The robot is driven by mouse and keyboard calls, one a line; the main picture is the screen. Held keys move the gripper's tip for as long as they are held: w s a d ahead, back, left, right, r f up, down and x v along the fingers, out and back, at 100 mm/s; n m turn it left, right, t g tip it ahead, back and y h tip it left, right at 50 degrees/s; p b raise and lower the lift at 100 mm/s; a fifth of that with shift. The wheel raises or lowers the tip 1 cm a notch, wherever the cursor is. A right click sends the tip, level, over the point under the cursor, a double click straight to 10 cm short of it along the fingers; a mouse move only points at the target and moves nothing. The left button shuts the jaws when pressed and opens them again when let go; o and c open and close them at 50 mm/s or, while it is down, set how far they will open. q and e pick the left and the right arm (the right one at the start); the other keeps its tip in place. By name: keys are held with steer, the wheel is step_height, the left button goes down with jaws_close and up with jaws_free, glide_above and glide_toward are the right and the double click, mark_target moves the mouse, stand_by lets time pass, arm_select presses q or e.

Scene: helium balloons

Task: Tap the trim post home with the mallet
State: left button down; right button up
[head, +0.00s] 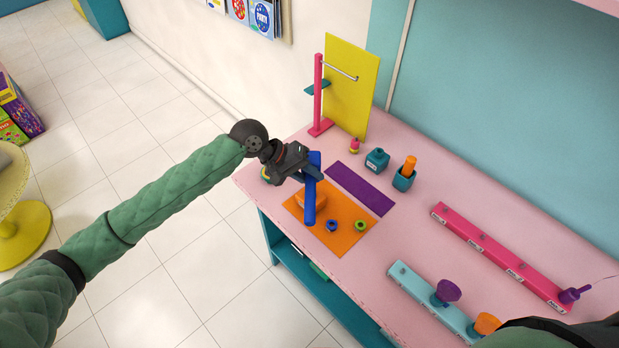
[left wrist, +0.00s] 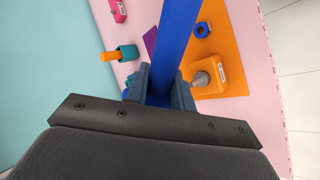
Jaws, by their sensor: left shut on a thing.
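My left gripper (head: 311,174) is shut on a long blue piece that looks like the mallet (head: 310,205), above the near-left part of the orange mat (head: 347,237). In the left wrist view the blue mallet (left wrist: 178,42) runs up and away from between the left fingers (left wrist: 160,88). An orange block (head: 299,200) sits on the mat, partly hidden behind the mallet. The left wrist view shows the block (left wrist: 212,64) with a grey rounded post (left wrist: 201,78) standing on it, beside the mallet and apart from it in the picture. How deep the post sits cannot be told.
A blue ring (head: 332,225) and a green ring (head: 361,226) lie on the mat. Pink (head: 495,255) and light-blue (head: 430,298) rails lie right. Pink table between is clear.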

arm_select(q)
steer(key=shift+r, duration=1.9)
step_height(320, 180, down, 6)
steer(key=shift+r, duration=1.35)
